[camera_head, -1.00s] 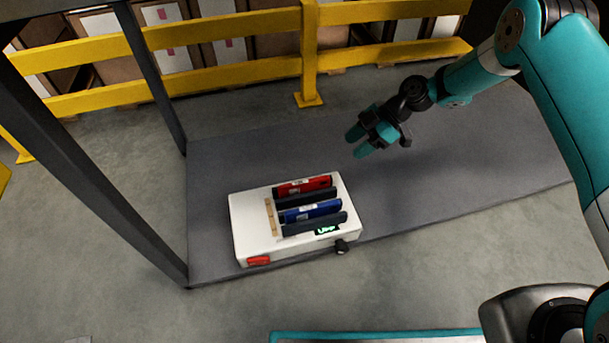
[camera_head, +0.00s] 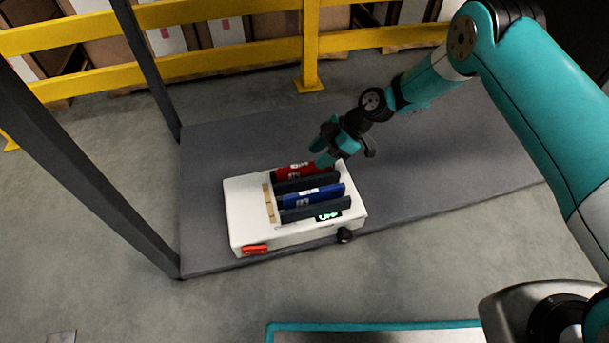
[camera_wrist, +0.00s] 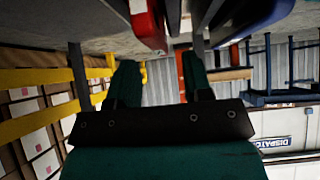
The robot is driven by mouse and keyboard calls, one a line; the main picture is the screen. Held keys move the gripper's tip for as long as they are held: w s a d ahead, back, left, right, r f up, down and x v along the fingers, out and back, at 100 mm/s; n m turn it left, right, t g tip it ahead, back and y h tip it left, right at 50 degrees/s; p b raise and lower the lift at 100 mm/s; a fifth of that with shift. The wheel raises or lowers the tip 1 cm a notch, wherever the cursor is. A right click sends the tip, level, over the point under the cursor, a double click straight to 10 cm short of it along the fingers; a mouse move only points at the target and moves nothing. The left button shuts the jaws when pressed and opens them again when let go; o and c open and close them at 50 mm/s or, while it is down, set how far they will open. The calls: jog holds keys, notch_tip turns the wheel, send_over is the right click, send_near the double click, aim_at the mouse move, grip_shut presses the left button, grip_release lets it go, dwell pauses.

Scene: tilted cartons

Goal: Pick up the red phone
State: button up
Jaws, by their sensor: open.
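The red phone (camera_head: 290,172) lies in the rear slot of a white device (camera_head: 245,215) with dark dividers, in the head view. A blue phone (camera_head: 312,196) sits in the slot in front of it. My gripper (camera_head: 322,150) is open and empty, close above the right end of the red phone. In the wrist view the red phone (camera_wrist: 147,22) shows at the top, beyond the left finger, and the blue one (camera_wrist: 255,22) at the upper right. My gripper's fingers (camera_wrist: 155,85) are apart with nothing between them. I cannot tell whether a finger touches the phone.
The device stands on a dark grey platform (camera_head: 430,170) with free room to its right. It has a red switch (camera_head: 254,249) and a black knob (camera_head: 344,235). A dark post (camera_head: 85,150) stands at the left; a yellow rail (camera_head: 220,60) runs behind.

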aim_at(307, 163)
jog(key=b+x, duration=0.2)
jog(key=x, duration=0.2)
jog(key=shift+w+a+f, duration=0.1)
jog(key=shift+c, duration=0.3)
grip_shut()
jog(key=shift+r, duration=0.2)
